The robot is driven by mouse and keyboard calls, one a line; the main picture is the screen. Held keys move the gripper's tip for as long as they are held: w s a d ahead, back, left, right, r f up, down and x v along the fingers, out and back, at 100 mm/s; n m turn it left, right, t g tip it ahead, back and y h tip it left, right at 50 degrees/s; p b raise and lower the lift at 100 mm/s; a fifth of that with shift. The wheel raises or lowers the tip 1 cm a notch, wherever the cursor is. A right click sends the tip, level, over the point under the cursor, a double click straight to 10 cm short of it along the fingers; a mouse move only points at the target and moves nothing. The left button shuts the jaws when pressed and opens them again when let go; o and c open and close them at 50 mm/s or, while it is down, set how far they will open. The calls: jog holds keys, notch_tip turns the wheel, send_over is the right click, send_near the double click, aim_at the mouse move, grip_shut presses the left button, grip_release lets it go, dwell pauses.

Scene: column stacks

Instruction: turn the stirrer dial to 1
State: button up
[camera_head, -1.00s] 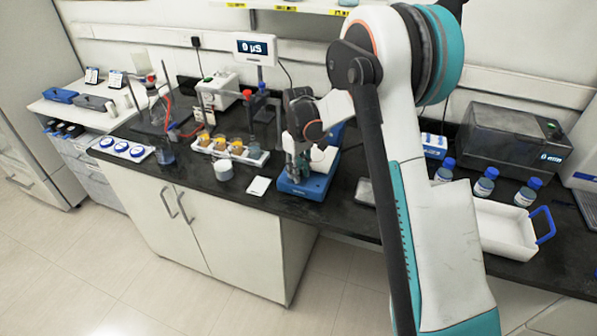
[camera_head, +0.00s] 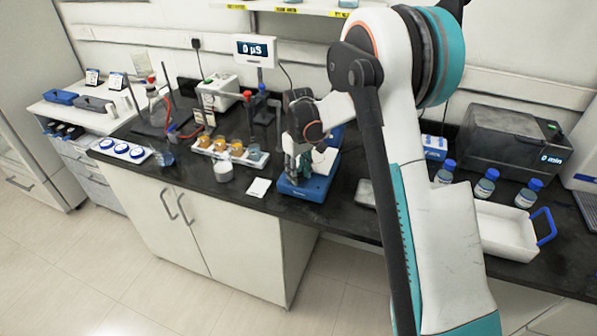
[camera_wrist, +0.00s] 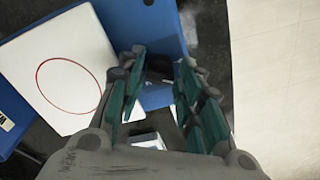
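The stirrer (camera_head: 309,190) is a blue box on the black bench, partly covered by my arm in the head view. In the wrist view its blue body (camera_wrist: 150,22) and a white top plate (camera_wrist: 65,75) with a red circle show. My gripper (camera_head: 297,160) is low over the stirrer. In the wrist view my gripper (camera_wrist: 160,66) has its teal-padded fingers apart, with a gap between them and nothing seen held. The blue body shows beyond the fingertips. I cannot make out the dial or its setting; contact with the stirrer cannot be told.
A white card (camera_head: 259,187) and a beaker of white liquid (camera_head: 223,171) lie left of the stirrer. Behind them is a rack (camera_head: 228,155) with several beakers. A grey pad (camera_head: 365,192) lies to the right, then blue-capped bottles (camera_head: 485,186) and a white tray (camera_head: 500,228).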

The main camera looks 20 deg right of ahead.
aim_at(299, 173)
jog(key=shift+r, duration=4)
jog(key=shift+c, duration=0.3)
